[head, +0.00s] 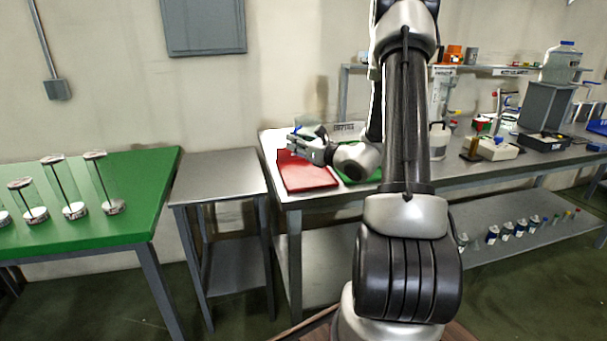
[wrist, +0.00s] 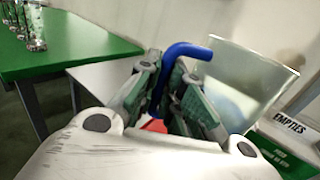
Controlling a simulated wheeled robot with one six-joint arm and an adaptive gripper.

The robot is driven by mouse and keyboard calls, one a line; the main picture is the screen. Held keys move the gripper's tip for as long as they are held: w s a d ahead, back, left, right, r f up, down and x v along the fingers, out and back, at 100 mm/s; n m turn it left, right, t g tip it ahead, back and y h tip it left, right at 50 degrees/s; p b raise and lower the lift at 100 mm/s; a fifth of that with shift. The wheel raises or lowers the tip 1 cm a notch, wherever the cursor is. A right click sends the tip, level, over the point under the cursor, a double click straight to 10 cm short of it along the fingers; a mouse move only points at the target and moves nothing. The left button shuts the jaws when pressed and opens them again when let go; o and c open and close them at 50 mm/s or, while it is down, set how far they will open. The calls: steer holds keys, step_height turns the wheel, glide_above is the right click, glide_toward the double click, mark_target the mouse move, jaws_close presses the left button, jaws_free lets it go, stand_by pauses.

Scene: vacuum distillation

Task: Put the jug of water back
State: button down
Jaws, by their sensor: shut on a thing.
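My gripper (head: 297,146) is at the left end of the long steel bench. It is shut on the blue handle (wrist: 187,52) of a clear, wide-mouthed jug. The jug's clear wall (wrist: 238,82) leans to the right of the fingers in the wrist view. I cannot tell how much water it holds. In the head view the jug is mostly hidden behind my gripper. The red tray (head: 308,178) lies below my gripper, and a bit of red shows between the fingers in the wrist view. I cannot tell whether the jug touches the tray.
A green tray (head: 361,178) with an "EMPTIES" sign (wrist: 289,123) is just right of the red tray. A bare small steel table (head: 217,174) stands left of the bench. Farther left, a green table (head: 125,195) holds several glass cylinders. Instruments crowd the bench's right side.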

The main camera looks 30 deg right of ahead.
step_height(320, 180, down, 9)
steer(key=shift+r, duration=0.2)
stand_by(0.3)
steer(key=c, duration=1.6)
jaws_free()
steer(key=shift+f, duration=0.15)
steer(key=shift+o, duration=0.2)
